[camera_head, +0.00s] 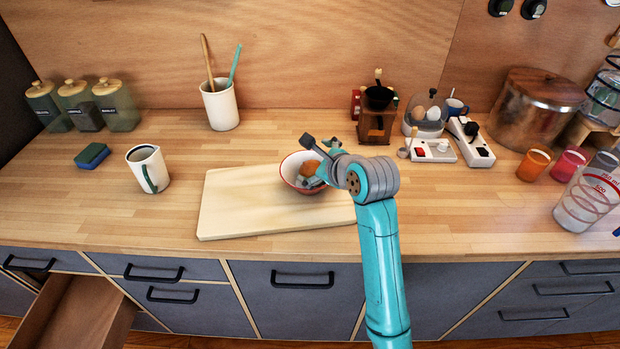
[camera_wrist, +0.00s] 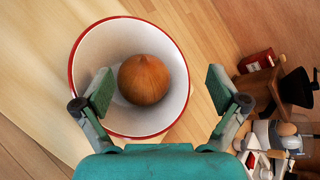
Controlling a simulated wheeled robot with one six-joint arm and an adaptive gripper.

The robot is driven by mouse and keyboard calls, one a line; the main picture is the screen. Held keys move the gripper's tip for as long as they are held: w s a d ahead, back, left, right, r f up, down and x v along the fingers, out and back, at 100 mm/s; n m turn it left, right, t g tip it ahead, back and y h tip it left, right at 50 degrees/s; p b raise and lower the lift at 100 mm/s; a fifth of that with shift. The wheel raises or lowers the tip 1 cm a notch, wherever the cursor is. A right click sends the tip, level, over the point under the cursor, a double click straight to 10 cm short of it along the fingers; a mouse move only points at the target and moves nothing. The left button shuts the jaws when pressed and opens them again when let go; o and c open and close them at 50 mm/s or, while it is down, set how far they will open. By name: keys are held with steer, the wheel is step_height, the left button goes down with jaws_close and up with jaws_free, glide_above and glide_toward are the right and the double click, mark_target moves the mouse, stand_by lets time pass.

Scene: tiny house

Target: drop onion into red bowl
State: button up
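The red bowl (camera_head: 290,170), white inside with a red rim, sits at the right part of the cutting board, partly hidden by my arm. In the wrist view the bowl (camera_wrist: 90,62) shows from above, with the brown onion (camera_wrist: 143,79) inside its outline. The onion also shows in the head view (camera_head: 309,168), behind my gripper. My gripper (camera_wrist: 160,90) is open, its two fingers wide apart on either side of the onion, touching neither side of it in the wrist view. In the head view my gripper (camera_head: 316,165) is over the bowl.
The cutting board (camera_head: 240,205) lies under the bowl. A mug (camera_head: 149,168) and blue sponge (camera_head: 92,155) stand left. A wooden grinder (camera_head: 376,125), power strips (camera_head: 432,150) and a copper pot (camera_head: 535,108) stand right. An open drawer (camera_head: 85,315) is at lower left.

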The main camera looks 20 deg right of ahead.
steer(key=v, duration=1.2)
stand_by(0.4)
